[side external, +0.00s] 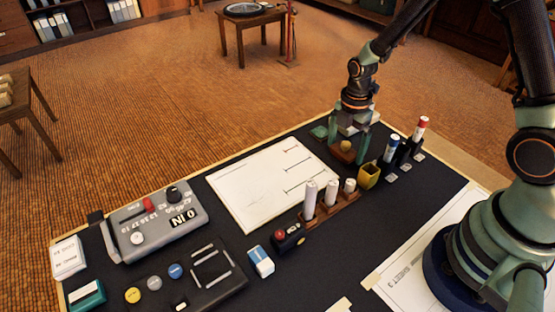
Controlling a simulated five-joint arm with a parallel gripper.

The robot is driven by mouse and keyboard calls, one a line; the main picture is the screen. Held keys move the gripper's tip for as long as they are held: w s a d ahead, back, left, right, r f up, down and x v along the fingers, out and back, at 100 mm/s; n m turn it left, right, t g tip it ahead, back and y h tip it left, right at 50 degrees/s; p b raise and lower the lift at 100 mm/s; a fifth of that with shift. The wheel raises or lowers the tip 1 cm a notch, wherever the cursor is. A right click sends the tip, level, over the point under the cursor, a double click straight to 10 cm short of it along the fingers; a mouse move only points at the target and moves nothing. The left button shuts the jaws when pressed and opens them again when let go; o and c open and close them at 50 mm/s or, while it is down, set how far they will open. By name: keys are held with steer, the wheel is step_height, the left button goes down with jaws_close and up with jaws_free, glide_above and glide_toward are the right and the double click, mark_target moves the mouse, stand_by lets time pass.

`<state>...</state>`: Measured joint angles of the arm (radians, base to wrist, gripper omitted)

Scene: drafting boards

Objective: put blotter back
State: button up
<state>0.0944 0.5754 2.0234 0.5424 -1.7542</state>
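What looks like the blotter, a brown wooden block with a round tan knob (346,147), is near the far edge of the dark board, right of the white sheet. My gripper (348,150) points down over it, with one green finger on each side. The fingers look spread, with gaps beside the knob, so it appears open. Whether either finger touches the block is too small to tell. Part of the block is hidden behind the near finger.
A yellow cup (369,176) and upright markers (391,148) in dark holders stand close right of my gripper. A wooden rack with white rolls (331,192) is in front. The white sheet (268,187) lies flat. A grey device (160,222) and a dark panel (190,277) fill the left.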

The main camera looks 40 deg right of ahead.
step_height(320, 180, up, 11)
step_height(320, 180, up, 8)
steer(key=m+t, duration=0.2)
steer(key=m, duration=0.5)
glide_above(346, 143)
steer(key=s+a, duration=0.2)
steer(key=s, duration=0.1)
steer(key=s+a+r+m+t, duration=0.1)
steer(key=s+r+m+t, duration=0.2)
steer(key=m, duration=0.9)
steer(key=s+r, duration=0.2)
steer(key=s, duration=0.1)
steer(key=shift+a+t, duration=0.2)
steer(key=shift+t, duration=0.1)
